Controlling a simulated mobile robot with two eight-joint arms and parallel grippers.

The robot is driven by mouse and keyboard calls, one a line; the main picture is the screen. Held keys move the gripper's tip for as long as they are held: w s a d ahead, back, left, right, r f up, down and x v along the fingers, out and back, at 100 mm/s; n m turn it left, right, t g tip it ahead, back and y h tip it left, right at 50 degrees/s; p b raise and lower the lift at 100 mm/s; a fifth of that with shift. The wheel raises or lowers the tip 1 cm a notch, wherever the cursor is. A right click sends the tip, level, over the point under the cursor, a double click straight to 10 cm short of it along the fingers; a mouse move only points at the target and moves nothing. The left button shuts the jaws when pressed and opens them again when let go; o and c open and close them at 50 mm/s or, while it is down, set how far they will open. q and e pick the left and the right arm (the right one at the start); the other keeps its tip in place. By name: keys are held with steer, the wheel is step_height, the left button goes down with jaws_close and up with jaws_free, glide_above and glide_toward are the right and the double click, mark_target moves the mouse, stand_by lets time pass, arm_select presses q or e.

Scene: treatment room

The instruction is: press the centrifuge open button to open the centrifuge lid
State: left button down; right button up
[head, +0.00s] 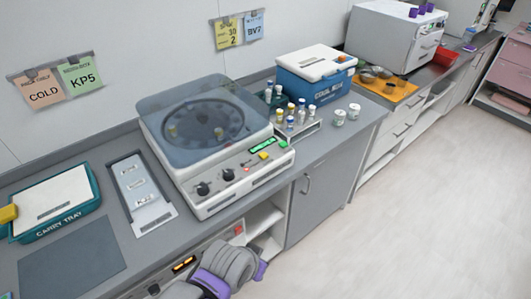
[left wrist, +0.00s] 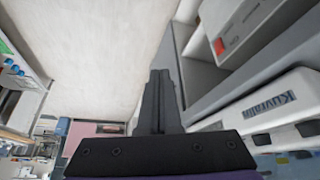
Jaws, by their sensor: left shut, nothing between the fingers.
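The centrifuge (head: 212,200) stands on the grey counter, its see-through bluish lid (head: 160,103) down over the round rotor. Its sloped front panel has two dark knobs, a small red light or button (head: 246,169), a lit green display, a yellow button (head: 264,155) and a small green button (head: 283,144). The open button's label is too small to read. My left arm comes in at the bottom middle of the head view, below and in front of the centrifuge; its fingertips are not clear there. In the left wrist view my left gripper (left wrist: 159,74) is shut and empty. My right gripper is not in view.
A unit with a red switch (head: 238,230) sits under the counter. The floor at right is clear.

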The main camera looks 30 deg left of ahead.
arm_select(q)
steer(key=w+a+r+n+t+h+p, duration=0.1)
steer(key=w+a+r+n+p, duration=0.25)
steer(key=w+r, duration=0.8)
step_height(320, 180, up, 7)
steer(key=n+t+p, duration=0.2)
steer(key=n+t, duration=0.1)
glide_above(262, 156)
steer(key=shift+s+f+h, duration=0.1)
steer(key=shift+f+h, duration=0.1)
steer(key=shift+h, duration=0.2)
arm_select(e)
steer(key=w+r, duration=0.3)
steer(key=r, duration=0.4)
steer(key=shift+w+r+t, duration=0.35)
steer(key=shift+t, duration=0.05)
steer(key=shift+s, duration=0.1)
arm_select(q)
step_height(262, 156, down, 8)
steer(key=b, duration=0.4)
steer(key=shift+s+r, duration=0.15)
steer(key=shift+f+b, duration=0.35)
steer(key=shift+f, duration=0.15)
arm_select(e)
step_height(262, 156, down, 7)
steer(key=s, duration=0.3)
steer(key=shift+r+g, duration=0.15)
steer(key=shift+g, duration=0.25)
